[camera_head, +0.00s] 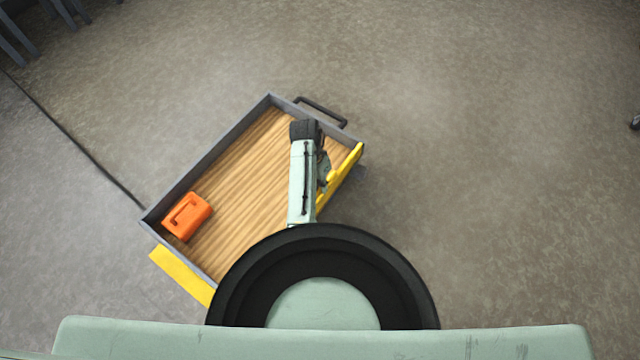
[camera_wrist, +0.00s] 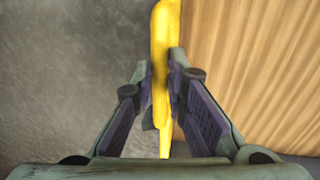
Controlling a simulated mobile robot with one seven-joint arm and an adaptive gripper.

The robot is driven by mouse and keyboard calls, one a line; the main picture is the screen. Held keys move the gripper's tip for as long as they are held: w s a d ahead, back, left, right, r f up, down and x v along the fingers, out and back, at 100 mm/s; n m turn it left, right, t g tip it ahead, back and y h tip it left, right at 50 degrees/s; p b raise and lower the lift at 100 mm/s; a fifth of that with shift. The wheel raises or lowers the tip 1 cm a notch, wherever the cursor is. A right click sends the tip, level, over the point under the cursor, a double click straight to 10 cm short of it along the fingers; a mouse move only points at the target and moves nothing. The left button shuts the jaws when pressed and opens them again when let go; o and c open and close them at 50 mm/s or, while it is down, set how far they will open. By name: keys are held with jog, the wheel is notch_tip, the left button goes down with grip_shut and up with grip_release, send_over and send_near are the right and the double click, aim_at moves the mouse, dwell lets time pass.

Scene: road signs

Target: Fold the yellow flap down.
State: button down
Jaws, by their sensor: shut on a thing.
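The yellow flap (camera_head: 347,164) stands up along the right side of a wood-floored cart bed, its edge seen from above. In the wrist view the flap (camera_wrist: 163,30) runs between my two fingers, with bare floor to its left and the wooden bed to its right. My gripper (camera_wrist: 161,70) is shut on the flap's upper edge, one finger on each side. In the head view my gripper (camera_head: 324,172) is partly hidden by my arm, which reaches over the bed. The lower part of the flap is hidden by my arm and body.
The cart bed (camera_head: 250,150) has grey side walls and a dark handle (camera_head: 322,111) at its far end. An orange case (camera_head: 187,215) lies in its left corner. A second yellow panel (camera_head: 182,275) sticks out at the near-left end. Floor to the right is clear.

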jog(key=s+d+f+t+y, duration=0.2)
jog(key=s+d+f+y, duration=0.1)
jog(key=d+y, duration=0.1)
jog(key=s+d+f+t+y+p, duration=0.1)
jog(key=s+d+f+t+y, duration=0.2)
jog(key=d, duration=0.4)
jog(key=shift+s+d+f+y, duration=0.2)
jog(key=shift+s+d+y, duration=0.15)
jog(key=shift+s, duration=0.45)
jog(key=shift+s+f, duration=0.1)
jog(key=c, duration=1.8)
grip_release()
jog(key=shift+f, duration=0.1)
jog(key=shift+c, duration=0.2)
jog(key=shift+o, duration=1.2)
